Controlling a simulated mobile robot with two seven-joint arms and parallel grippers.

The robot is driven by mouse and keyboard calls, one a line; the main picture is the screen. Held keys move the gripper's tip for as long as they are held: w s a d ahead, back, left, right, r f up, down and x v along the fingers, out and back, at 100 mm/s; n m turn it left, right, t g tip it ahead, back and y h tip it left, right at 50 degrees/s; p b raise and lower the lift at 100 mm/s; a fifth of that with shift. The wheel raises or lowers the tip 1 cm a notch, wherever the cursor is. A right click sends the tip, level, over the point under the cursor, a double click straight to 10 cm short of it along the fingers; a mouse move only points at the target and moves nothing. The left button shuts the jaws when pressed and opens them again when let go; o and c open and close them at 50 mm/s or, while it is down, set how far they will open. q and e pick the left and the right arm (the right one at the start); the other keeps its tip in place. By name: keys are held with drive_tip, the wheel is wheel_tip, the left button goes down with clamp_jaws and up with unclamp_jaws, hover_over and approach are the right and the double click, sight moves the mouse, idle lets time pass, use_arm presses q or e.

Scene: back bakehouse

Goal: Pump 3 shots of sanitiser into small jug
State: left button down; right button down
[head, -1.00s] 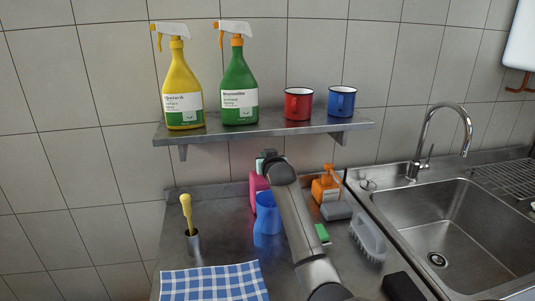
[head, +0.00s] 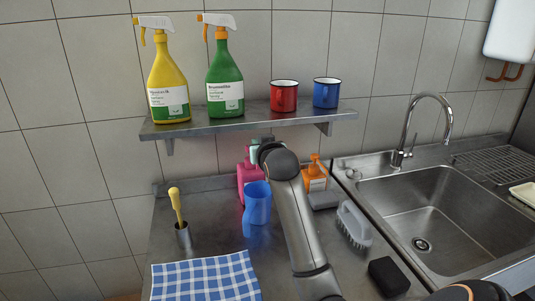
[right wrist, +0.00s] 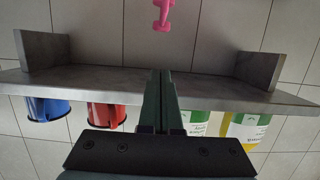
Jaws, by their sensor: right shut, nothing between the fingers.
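A pink pump bottle (head: 249,178) stands at the back of the steel counter, below the shelf; my arm partly covers it. An orange pump bottle (head: 315,181) with a pale label stands to its right. I cannot read either label. The blue jug (head: 257,204) stands upright just in front of the pink bottle. My right gripper (head: 254,145) is shut and empty, at about the pink bottle's top in the head view, largely hidden by my wrist. In the right wrist view the shut fingers (right wrist: 160,76) point toward a pink pump top (right wrist: 163,14), with a gap between. My left gripper is out of view.
A steel shelf (head: 200,127) above holds yellow and green spray bottles and red and blue mugs. A brush (head: 354,226), grey and black blocks, and the sink (head: 415,215) are right.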

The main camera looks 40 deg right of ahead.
drive_tip(key=v, duration=1)
drive_tip(key=shift+b, duration=0.3)
drive_tip(key=shift+f, duration=0.1)
idle(0.3)
